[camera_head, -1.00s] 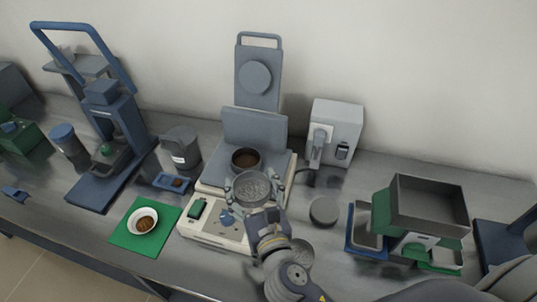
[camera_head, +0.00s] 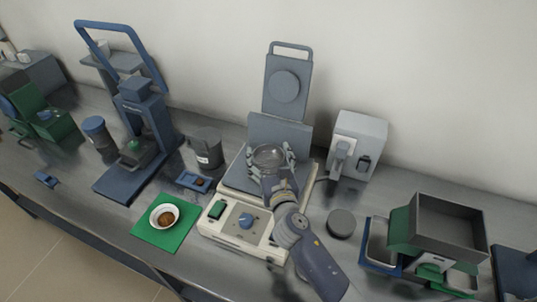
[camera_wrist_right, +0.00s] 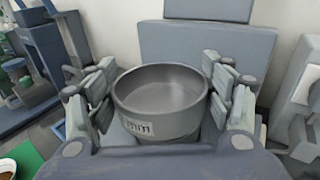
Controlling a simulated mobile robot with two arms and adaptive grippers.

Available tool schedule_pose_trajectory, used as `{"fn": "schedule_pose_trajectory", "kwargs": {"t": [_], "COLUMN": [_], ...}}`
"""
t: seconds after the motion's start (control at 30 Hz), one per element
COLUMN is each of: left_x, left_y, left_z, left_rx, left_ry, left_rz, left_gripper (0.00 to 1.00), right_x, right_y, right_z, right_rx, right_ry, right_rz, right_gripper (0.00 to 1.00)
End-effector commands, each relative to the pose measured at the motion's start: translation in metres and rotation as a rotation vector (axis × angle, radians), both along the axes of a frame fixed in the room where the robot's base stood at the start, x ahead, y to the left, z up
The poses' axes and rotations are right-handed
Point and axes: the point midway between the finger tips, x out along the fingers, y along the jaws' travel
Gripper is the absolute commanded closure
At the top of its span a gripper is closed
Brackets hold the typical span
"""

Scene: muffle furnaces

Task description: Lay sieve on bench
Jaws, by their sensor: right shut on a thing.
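The sieve is a round, grey metal cup with a small label on its front (camera_wrist_right: 160,98); in the head view it shows as a grey ring (camera_head: 268,154). My right gripper (camera_head: 270,162) is shut around it, with a finger pad on each side. The sieve is upright and looks empty inside. It is over the grey plate of the white balance-like device (camera_head: 239,228); I cannot tell how high. The metal bench (camera_head: 320,265) lies around the device. My left gripper is not in view.
A grey disc (camera_head: 341,223) lies on the bench right of the device. A green mat (camera_head: 150,240) with a white bowl (camera_head: 164,216) is to the left. A green and grey box unit (camera_head: 400,228) stands at the right. The grey upright panel (camera_head: 280,130) rises behind the device.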

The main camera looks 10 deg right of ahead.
Motion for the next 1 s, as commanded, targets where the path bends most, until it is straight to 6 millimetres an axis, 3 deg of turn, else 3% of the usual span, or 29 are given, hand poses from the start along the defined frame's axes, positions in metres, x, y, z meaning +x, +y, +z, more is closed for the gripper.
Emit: {"fn": "schedule_pose_trajectory", "kwargs": {"t": [0.3,0.4,0.93,0.97,1.0], "left_x": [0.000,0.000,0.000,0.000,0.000], "left_y": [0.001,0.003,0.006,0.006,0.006], "left_z": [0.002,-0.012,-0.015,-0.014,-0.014], "left_rx": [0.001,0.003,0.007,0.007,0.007], "left_ry": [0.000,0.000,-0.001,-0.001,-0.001], "left_rz": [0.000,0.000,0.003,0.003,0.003], "left_gripper": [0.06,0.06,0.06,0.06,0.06], "right_x": [0.031,0.028,0.028,0.028,0.028], "right_y": [-0.006,-0.005,-0.005,-0.005,-0.005], "right_z": [-0.001,-0.028,-0.038,-0.037,-0.037], "right_rx": [0.001,0.004,0.000,0.000,0.000], "right_ry": [-0.002,0.004,-0.001,0.000,0.000], "right_rz": [-0.001,-0.001,0.000,0.000,0.000], "right_gripper": [0.70,0.70,0.70,0.22,0.13]}}
